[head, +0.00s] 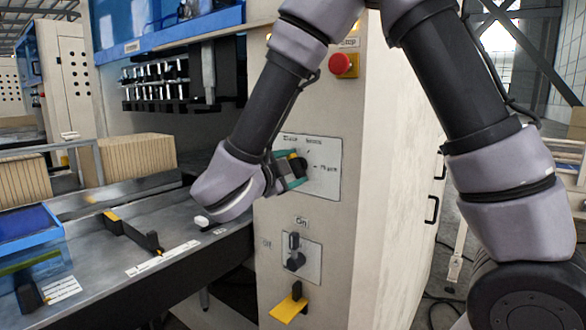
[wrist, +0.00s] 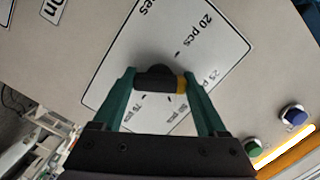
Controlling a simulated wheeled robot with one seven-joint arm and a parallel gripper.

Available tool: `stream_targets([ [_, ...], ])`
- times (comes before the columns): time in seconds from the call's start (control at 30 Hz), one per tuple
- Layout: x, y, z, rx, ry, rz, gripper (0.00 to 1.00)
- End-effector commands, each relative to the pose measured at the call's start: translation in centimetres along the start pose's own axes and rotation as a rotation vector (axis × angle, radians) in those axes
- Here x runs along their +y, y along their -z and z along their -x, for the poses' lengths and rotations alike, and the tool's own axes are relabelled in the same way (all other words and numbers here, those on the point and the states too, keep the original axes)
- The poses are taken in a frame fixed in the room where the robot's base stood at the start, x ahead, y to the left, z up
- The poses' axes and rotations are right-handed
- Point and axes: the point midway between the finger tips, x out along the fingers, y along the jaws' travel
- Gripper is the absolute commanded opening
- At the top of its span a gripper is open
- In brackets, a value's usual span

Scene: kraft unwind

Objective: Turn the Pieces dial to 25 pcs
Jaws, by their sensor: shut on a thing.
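The Pieces dial is a dark knob (wrist: 152,78) with a yellow end, on a white label plate (wrist: 215,40) in the wrist view. My gripper (wrist: 158,77) has its green fingers on either side of the knob and is shut on it. The yellow end lies beside the right finger, on the side of the label that looks like "25 pcs". "20 pcs" is printed above the knob, and another label below it is partly hidden. In the head view, the plate (head: 325,182) is on the cream cabinet front, with my gripper (head: 292,168) against it.
Below the plate is an On/Off switch (head: 295,252), with a yellow part (head: 289,304) lower down. A red button (head: 340,64) is above. A metal table (head: 120,235) is at left. The wrist view shows a blue button (wrist: 294,114) and a green one (wrist: 252,146).

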Motion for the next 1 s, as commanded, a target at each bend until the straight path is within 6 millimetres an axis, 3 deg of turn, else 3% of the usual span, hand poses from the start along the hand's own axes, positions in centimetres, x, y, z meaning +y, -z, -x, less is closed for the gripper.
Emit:
stream_targets([
  [0.73,0.01,-0.01,0.06,-0.002,0.012,-0.089,0.2],
  [1.0,0.03,-0.01,0.04,-0.002,-0.005,0.031,0.2],
])
